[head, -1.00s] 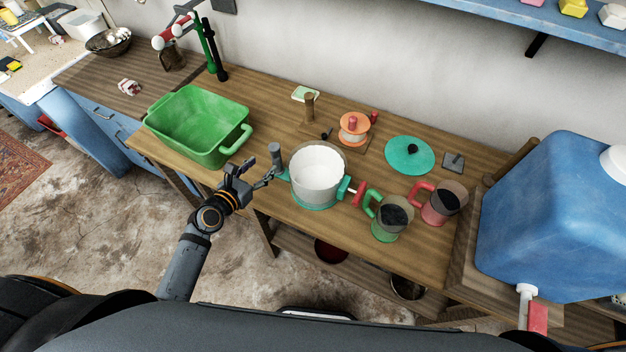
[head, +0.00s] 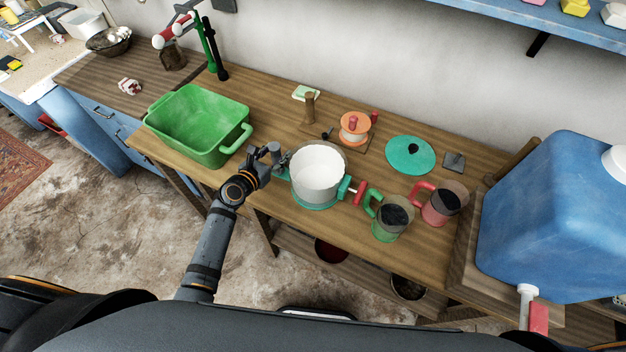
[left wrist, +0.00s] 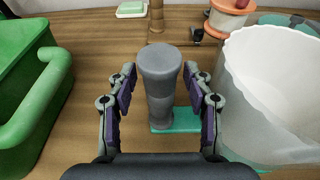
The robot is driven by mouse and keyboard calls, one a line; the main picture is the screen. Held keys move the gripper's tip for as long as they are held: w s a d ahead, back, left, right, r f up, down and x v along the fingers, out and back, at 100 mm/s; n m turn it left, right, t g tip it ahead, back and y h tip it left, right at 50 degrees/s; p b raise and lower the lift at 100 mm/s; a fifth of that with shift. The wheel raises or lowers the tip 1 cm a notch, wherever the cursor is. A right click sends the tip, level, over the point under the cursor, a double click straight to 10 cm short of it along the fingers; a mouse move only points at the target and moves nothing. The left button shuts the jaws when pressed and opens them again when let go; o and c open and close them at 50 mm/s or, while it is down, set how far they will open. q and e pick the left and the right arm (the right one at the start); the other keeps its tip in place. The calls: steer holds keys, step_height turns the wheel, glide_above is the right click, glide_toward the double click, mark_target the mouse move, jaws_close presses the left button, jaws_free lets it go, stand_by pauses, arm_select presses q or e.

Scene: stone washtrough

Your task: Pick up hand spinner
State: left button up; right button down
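A white tub on a teal base, which I take to be the hand spinner (head: 317,172), stands on the wooden bench with a red crank grip on its right. An upright grey post (left wrist: 160,95) rises from a teal plate at its left side. The white tub (left wrist: 270,90) shows at right in the left wrist view. My left gripper (head: 268,155) is open, its fingers (left wrist: 159,78) on either side of the grey post. I cannot tell whether they touch it. My right gripper is not in view.
A green basin (head: 197,125) stands to the left of the post. Green (head: 391,220) and red (head: 440,205) mugs stand to the right. A teal lid (head: 410,154) and an orange spool (head: 355,127) are behind. A blue water container (head: 555,215) is at far right.

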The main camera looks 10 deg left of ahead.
arm_select(q)
jaws_close()
